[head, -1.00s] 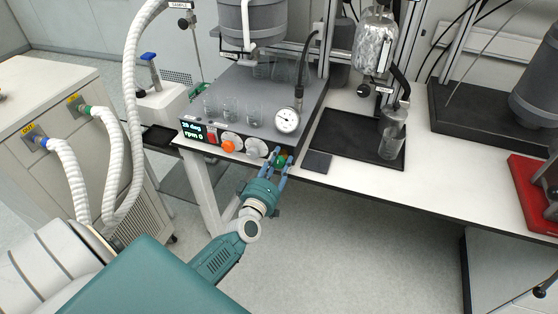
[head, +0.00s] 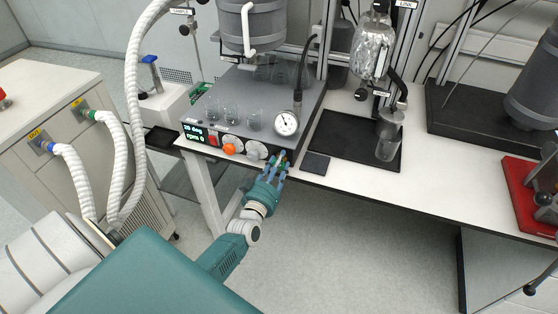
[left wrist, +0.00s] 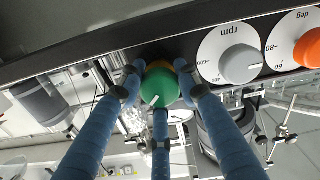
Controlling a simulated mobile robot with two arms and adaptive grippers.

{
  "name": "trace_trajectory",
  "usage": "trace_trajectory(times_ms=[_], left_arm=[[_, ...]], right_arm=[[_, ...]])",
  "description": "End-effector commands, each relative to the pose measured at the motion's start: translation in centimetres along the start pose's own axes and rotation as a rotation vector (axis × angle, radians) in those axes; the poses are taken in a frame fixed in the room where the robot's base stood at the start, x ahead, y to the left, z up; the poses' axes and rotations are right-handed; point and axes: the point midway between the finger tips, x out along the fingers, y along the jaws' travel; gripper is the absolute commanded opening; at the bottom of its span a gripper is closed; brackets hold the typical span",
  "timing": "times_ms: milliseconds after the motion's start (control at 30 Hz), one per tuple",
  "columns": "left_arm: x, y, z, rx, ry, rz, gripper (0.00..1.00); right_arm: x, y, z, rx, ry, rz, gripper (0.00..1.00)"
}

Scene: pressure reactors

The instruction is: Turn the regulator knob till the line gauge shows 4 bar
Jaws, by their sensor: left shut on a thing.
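My right gripper is not in view.
Beside the knob on the unit's front are a grey rpm knob (left wrist: 240,64) and an orange deg knob (left wrist: 309,48). Glass beakers (head: 229,115) stand on the unit. A black tray (head: 340,143) with a glass lies to the right. Open floor is below the table.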

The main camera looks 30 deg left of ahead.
Motion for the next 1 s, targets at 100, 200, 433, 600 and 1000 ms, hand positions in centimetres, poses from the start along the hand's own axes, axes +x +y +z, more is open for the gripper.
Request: trace_trajectory(times_ms=[100, 200, 433, 600, 1000], left_arm=[[0.19, -0.04, -0.68, 0.095, 0.011, -0.002, 0.07], [0.21, 0.01, -0.69, 0.166, 0.012, -0.002, 0.07], [0.24, 0.04, -0.70, 0.285, 0.014, -0.002, 0.07], [0.25, 0.05, -0.72, 0.332, 0.015, -0.002, 0.07], [0.29, 0.10, -0.81, 0.353, 0.017, -0.002, 0.07]], right_arm=[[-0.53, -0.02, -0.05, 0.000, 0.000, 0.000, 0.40], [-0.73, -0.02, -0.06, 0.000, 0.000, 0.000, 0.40], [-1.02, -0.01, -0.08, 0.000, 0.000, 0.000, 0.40], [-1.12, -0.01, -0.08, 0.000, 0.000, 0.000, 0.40], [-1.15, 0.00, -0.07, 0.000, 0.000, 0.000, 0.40]])
